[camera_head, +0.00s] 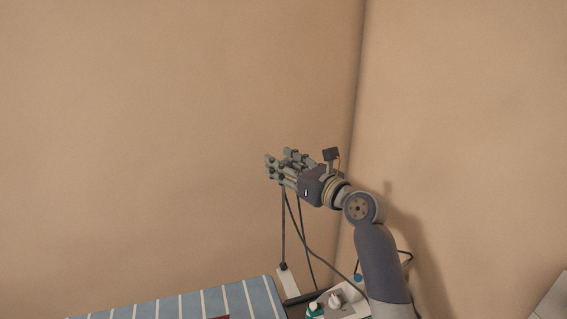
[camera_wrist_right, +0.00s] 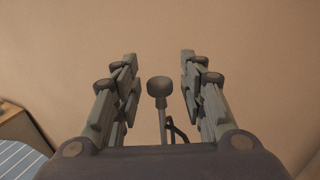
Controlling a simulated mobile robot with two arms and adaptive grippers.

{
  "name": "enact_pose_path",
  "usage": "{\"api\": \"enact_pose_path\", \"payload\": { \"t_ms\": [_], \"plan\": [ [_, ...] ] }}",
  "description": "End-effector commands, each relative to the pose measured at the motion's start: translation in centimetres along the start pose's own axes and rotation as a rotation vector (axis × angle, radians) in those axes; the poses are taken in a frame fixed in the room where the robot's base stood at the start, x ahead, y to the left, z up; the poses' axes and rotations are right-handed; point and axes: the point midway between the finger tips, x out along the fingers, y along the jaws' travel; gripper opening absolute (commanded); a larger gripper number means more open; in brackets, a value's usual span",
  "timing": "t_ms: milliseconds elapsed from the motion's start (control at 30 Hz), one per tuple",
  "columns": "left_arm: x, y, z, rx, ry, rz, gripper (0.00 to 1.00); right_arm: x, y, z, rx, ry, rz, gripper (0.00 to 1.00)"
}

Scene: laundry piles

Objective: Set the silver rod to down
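A thin rod with a round dark-grey knob (camera_wrist_right: 158,88) stands between the fingers of my right gripper in the right wrist view, with visible gaps on both sides. It may be the silver rod; its colour looks dull grey. In the head view, a thin upright line (camera_head: 283,232) runs down below my right gripper (camera_head: 279,164) to a white piece near the striped cloth. The gripper's fingers are spread and point left, in front of the wall. In the right wrist view, the open right gripper (camera_wrist_right: 158,80) touches nothing that I can see. My left gripper is not in view.
A blue-and-white striped cloth surface (camera_head: 205,305) lies at the bottom. Beside it are a green-and-white bottle (camera_head: 315,310) and a white box-like item (camera_head: 352,303). Beige walls meet in a corner behind my arm.

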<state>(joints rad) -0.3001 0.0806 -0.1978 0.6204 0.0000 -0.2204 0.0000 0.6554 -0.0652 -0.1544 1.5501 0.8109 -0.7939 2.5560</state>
Motion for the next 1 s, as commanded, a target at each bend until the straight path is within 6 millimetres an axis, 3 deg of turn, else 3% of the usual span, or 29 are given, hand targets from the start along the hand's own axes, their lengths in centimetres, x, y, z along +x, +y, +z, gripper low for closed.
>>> {"api": "enact_pose_path", "payload": {
  "t_ms": [133, 300, 333, 1000],
  "plan": [
    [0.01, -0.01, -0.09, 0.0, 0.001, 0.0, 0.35, -0.01, 0.02, 0.01, 0.0, 0.0, 0.0, 0.38],
    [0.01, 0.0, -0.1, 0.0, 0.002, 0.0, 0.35, -0.02, 0.01, 0.01, 0.0, -0.001, 0.0, 0.02],
    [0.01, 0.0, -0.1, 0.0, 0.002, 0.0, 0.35, -0.02, 0.01, 0.01, 0.0, 0.0, 0.0, 0.0],
    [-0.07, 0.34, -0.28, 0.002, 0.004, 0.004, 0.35, 0.11, -0.52, -0.19, -0.022, 0.013, 0.001, 0.0]
  ]
}}
